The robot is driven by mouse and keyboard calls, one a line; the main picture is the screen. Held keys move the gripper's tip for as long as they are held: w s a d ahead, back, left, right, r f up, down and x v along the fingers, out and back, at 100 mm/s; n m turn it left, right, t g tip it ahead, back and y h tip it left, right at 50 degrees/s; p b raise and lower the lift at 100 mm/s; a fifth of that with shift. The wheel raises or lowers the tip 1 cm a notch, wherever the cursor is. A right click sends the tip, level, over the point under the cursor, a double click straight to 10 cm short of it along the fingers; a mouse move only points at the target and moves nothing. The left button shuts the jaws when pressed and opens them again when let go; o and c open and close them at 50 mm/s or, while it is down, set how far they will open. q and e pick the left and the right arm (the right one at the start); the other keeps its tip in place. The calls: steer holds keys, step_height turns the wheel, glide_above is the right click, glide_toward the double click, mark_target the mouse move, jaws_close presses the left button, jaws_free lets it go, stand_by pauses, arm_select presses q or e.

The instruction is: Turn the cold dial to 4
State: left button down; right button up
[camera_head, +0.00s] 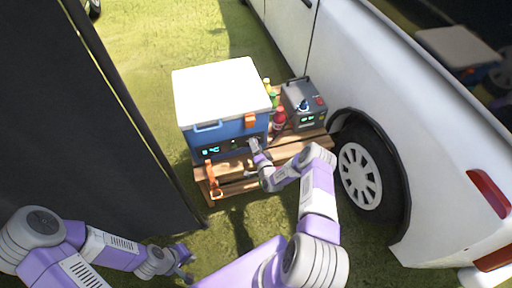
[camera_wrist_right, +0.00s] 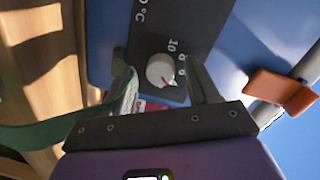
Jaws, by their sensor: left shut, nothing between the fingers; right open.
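The cold dial (camera_wrist_right: 160,71) is a small round white knob with a red pointer mark, on a dark panel of the blue cooler box (camera_head: 229,134). In the right wrist view, the red mark is toward the knob's lower right. The number 10 and part of a °C label show on the panel; other marks are too small to read surely. My right gripper (camera_wrist_right: 163,92) is open, with one finger on each side of the knob; I cannot tell whether they touch it. My left gripper (camera_head: 185,262) is shut and empty, low over the grass, away from the box.
The box has a white lid (camera_head: 222,88) and stands on a wooden slatted stand (camera_head: 236,187). A red bottle (camera_head: 279,120) and a grey device (camera_head: 303,105) stand right of it. A white vehicle (camera_head: 400,95) is close on the right, a dark panel (camera_head: 75,120) on the left.

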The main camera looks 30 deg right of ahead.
steer(key=p+v, duration=0.2)
steer(key=v, duration=0.5)
steer(key=shift+s+p, duration=0.3)
steer(key=shift+p, duration=0.05)
steer(key=s+a+r+n+g+y+p, duration=0.2)
steer(key=a+n+g+y, duration=0.1)
steer(key=a, duration=0.4)
steer(key=s+a+r+n+g+y+p, duration=0.1)
steer(key=a+r+n+g+y+p, duration=0.2)
steer(key=a, duration=0.4)
steer(key=s+a+r+n+g+p, duration=0.1)
steer(key=s+a+r+n+g, duration=0.2)
steer(key=s, duration=0.7)
steer(key=s+a+r+n+g+y, duration=0.1)
steer(key=s+a+r+n+g, duration=0.2)
steer(key=s, duration=0.7)
steer(key=a+r+g, duration=0.2)
steer(key=a+g, duration=0.1)
steer(key=g, duration=0.1)
steer(key=shift+a+p, duration=0.25)
steer(key=shift+p, duration=0.15)
